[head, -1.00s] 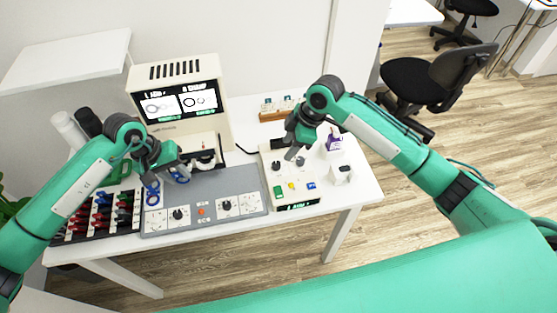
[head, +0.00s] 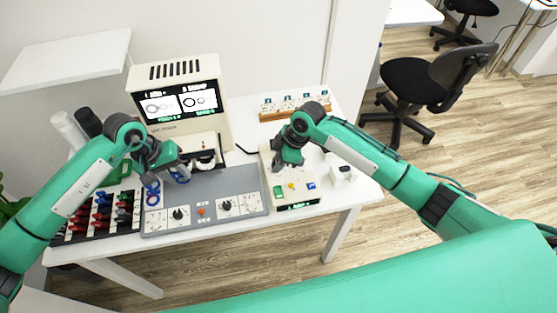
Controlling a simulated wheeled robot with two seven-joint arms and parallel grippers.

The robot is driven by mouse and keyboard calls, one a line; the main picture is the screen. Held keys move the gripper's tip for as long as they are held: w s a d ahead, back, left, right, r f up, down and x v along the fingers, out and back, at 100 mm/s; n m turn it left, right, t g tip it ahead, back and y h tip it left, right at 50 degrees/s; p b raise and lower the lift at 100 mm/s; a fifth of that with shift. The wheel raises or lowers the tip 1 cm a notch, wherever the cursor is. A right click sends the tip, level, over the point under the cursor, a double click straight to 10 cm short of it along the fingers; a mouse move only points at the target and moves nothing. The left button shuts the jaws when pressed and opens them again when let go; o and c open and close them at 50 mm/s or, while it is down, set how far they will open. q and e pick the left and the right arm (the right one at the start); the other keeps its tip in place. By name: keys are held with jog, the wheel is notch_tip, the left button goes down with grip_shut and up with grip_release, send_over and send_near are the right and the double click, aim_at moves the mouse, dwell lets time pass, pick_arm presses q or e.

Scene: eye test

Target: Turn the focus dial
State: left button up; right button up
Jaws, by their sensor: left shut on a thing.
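A cream control box (head: 298,203) with green, yellow and blue buttons stands on the right of the table. My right gripper (head: 281,168) is low over its upper part and hides the two dark knobs there; its fingertips are too small to tell open from shut. The grey panel (head: 190,190) has two black dials, one at left (head: 178,214) and one at right (head: 226,206). No label shows which is the focus dial. My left gripper (head: 166,178) is shut on a blue-ringed thing (head: 153,199) above the panel's left part.
A cream machine (head: 173,72) with a two-picture screen stands behind the panel. A wooden holder (head: 264,117) is at the back right, and a small white block (head: 342,173) is near the right edge.

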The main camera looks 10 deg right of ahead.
jog(key=shift+c, duration=1.4)
jog(key=shift+m, duration=0.3)
jog(key=m, duration=0.1)
jog(key=m+t, duration=0.1)
jog(key=m, duration=0.1)
jog(key=shift+s+a+t, duration=0.1)
jog(key=shift+s+t, duration=0.05)
jog(key=shift+t, duration=0.15)
jog(key=shift+a+m+t+h, duration=0.1)
jog(key=shift+m+t+h, duration=0.3)
jog(key=shift+m, duration=0.85)
jog(key=shift+m+t+h, duration=0.3)
jog(key=shift+m+h, duration=0.1)
jog(key=shift+m, duration=0.85)
jog(key=o, duration=1)
